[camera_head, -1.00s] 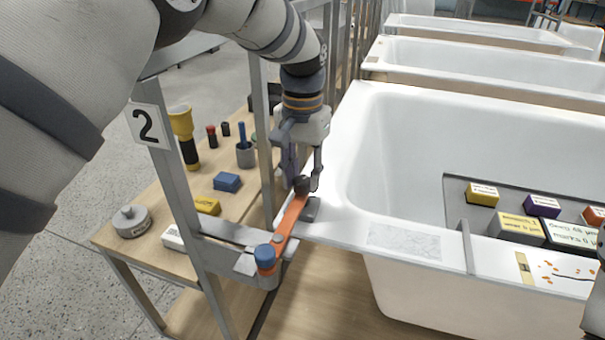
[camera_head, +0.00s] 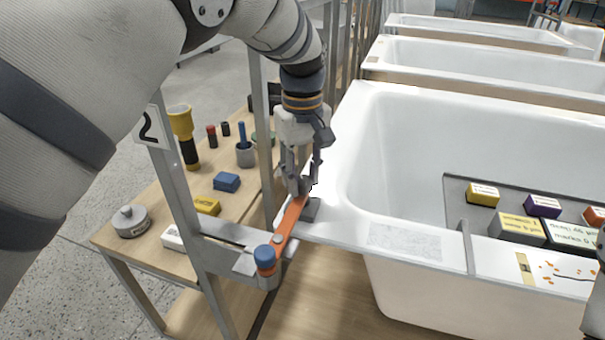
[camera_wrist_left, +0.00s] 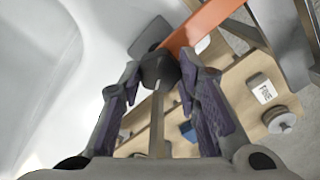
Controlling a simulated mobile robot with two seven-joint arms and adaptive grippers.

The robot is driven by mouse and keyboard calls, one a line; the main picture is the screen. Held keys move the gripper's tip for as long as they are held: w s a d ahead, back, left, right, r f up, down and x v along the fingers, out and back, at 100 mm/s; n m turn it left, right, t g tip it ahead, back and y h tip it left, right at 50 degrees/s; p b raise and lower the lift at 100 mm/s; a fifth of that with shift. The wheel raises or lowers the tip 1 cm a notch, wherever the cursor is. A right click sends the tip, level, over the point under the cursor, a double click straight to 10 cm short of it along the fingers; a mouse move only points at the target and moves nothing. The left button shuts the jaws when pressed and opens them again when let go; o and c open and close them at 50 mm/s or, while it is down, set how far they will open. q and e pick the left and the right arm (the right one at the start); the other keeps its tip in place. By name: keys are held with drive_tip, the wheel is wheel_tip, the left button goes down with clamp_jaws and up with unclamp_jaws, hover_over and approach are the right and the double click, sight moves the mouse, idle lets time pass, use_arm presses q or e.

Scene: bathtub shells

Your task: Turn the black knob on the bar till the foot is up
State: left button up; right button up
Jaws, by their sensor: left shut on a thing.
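The orange bar (camera_head: 290,220) reaches from the blue-capped pivot (camera_head: 265,257) on the rack post to the rim of the near white bathtub (camera_head: 345,215). It also shows in the left wrist view (camera_wrist_left: 205,25). My left gripper (camera_head: 303,186) points down at the bar's far end and is shut on the black knob (camera_wrist_left: 160,68), with one finger on each side of it. In the head view the fingers mostly hide the knob. The grey foot (camera_head: 311,210) is under that end, at the tub rim; I cannot tell whether it touches.
A metal post with a "2" sign (camera_head: 147,125) stands left of the bar. A dark tray (camera_head: 455,190) with boxes lies at the tub.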

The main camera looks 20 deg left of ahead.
sight(302, 180)
use_arm(q)
drive_tip(key=n, duration=1.1)
drive_tip(key=shift+n, duration=0.5)
idle(0.3)
drive_tip(key=o, duration=1.1)
drive_tip(key=shift+o, duration=0.2)
wheel_tip(302, 180, up, 12)
